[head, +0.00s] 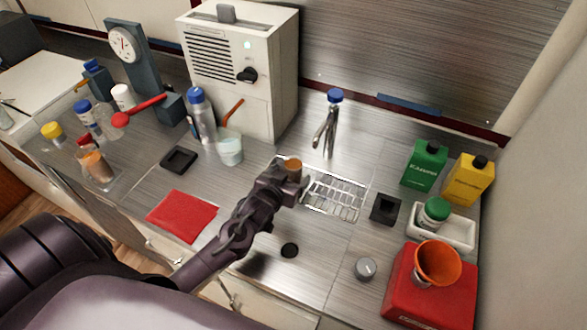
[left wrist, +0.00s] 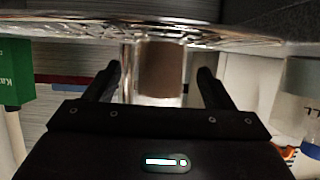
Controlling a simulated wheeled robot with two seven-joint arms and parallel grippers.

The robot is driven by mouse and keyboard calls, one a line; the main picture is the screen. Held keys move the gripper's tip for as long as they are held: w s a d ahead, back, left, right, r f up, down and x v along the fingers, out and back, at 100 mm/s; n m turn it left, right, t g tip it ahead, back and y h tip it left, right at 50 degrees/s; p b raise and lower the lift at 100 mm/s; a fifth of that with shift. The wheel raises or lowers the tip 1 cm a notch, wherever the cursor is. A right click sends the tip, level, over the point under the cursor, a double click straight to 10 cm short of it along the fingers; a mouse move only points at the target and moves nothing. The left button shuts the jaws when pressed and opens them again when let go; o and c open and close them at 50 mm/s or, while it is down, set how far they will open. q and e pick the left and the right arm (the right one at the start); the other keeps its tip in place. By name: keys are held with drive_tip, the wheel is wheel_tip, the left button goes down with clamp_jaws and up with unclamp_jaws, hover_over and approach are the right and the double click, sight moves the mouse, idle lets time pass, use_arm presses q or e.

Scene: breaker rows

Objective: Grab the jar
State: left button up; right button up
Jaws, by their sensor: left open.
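A small jar with a brown-orange top (head: 293,167) stands at the left end of the metal drain grate, partly hidden by my left gripper (head: 284,184). In the left wrist view the brown part of the jar (left wrist: 160,68) shows between the two spread fingers, with a clear, shiny part below it in the picture. The left gripper is open, and gaps show on both sides of the jar. I cannot tell how deep the jar sits between the fingers. My right gripper is not in view.
The drain grate (head: 337,197) lies before a blue-topped tap (head: 332,120). A cloudy beaker (head: 229,149) and a blue-capped bottle (head: 201,115) stand to the left. Green (head: 425,165) and yellow (head: 470,179) containers and a red box (head: 425,298) stand right. A red cloth (head: 182,215) lies front left.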

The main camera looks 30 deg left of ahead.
use_arm(q)
drive_tip(key=x, duration=0.3)
drive_tip(key=c, duration=1.2)
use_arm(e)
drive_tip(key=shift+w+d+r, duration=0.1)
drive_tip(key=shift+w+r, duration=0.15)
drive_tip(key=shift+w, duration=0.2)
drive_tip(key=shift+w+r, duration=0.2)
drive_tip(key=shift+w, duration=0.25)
